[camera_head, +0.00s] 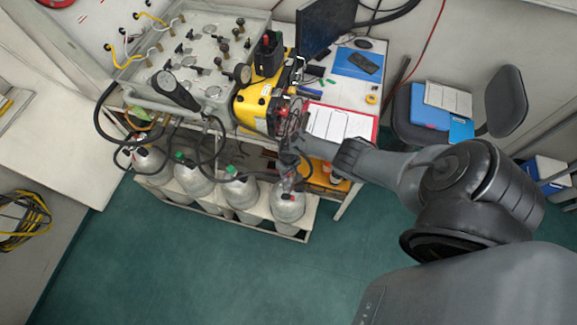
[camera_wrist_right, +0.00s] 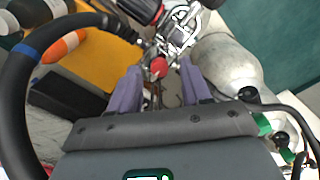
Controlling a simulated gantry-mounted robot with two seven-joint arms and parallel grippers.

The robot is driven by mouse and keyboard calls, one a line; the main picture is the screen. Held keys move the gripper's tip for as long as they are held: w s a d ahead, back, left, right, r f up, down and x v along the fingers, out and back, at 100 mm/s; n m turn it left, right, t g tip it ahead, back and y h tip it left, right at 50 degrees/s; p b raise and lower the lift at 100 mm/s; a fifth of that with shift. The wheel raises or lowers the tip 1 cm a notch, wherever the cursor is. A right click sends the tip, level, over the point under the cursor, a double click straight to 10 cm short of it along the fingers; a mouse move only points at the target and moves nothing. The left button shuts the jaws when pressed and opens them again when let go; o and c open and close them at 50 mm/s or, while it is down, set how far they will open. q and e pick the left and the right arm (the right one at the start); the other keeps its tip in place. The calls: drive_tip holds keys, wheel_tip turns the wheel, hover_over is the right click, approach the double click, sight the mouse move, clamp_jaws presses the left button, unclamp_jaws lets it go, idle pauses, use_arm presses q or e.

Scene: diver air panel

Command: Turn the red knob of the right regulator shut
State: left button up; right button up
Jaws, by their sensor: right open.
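The right regulator is on the rightmost grey cylinder (camera_head: 288,207), mostly hidden by my right gripper (camera_head: 291,150) in the head view. In the right wrist view, the regulator's silvery metal body (camera_wrist_right: 180,38) is straight ahead. A small round red knob (camera_wrist_right: 158,68) shows between the tips of my right gripper (camera_wrist_right: 158,78). The purple fingers are apart, one on each side of the knob, with a gap visible. I cannot tell whether the knob lies fully between them or just beyond. My left gripper is not in view.
Several cylinders stand in a white rack (camera_head: 215,210) under the bench. A grey valve panel (camera_head: 205,50) and a yellow case (camera_head: 256,105) sit above. A black hose (camera_wrist_right: 20,75) curves along the left of the wrist view. The green floor (camera_head: 190,270) in front is clear.

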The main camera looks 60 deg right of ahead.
sight(289, 174)
wheel_tip(289, 174, up, 10)
drive_tip(key=p, duration=0.5)
drive_tip(key=shift+s, duration=0.1)
